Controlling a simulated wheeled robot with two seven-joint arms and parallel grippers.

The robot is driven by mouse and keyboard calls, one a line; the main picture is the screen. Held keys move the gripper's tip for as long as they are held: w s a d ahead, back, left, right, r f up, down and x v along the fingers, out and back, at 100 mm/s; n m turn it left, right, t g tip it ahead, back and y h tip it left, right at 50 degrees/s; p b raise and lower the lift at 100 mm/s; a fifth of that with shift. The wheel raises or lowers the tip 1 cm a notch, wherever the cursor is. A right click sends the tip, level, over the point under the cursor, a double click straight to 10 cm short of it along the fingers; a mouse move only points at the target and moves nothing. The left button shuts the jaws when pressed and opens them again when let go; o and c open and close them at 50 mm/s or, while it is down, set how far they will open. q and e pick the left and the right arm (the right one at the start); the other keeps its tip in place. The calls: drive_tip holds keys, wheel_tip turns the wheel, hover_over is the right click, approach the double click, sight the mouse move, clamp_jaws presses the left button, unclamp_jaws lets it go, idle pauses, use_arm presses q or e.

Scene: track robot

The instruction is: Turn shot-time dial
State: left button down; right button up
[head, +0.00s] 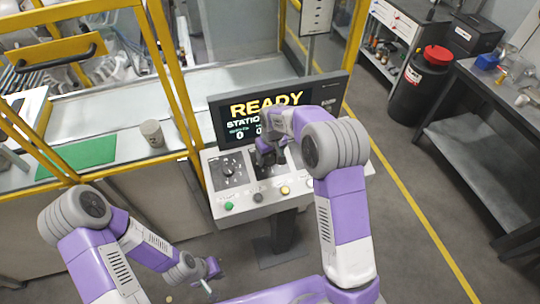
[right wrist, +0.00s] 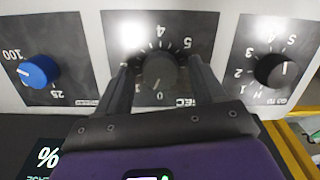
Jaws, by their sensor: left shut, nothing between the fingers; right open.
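In the right wrist view, a dark round dial (right wrist: 160,72) sits on a black plate with a number scale and a partly hidden label ending in "EC"; it appears to be the shot-time dial. My right gripper (right wrist: 161,64) is open, with one finger on each side of this dial. I cannot tell whether the fingers touch it. In the head view, my right gripper (head: 268,152) is over the control panel (head: 240,206) and hides the middle dial. My left gripper (head: 207,272) is shut and empty, low at the left, away from the panel.
A blue dial (right wrist: 39,71) and another dark dial (right wrist: 271,70) flank the middle one. A screen (head: 225,118) reading "READY" stands behind the panel. A green button (head: 229,206) and a yellow button (head: 285,190) are on its front edge. A yellow-framed enclosure (head: 185,90) stands left.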

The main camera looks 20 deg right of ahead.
sight(271, 161)
drive_tip(key=shift+r, duration=0.1)
drive_tip(key=r, duration=0.7)
drive_tip(key=shift+s+d+r, duration=0.1)
drive_tip(key=shift+s+r, duration=0.1)
drive_tip(key=shift+s, duration=0.2)
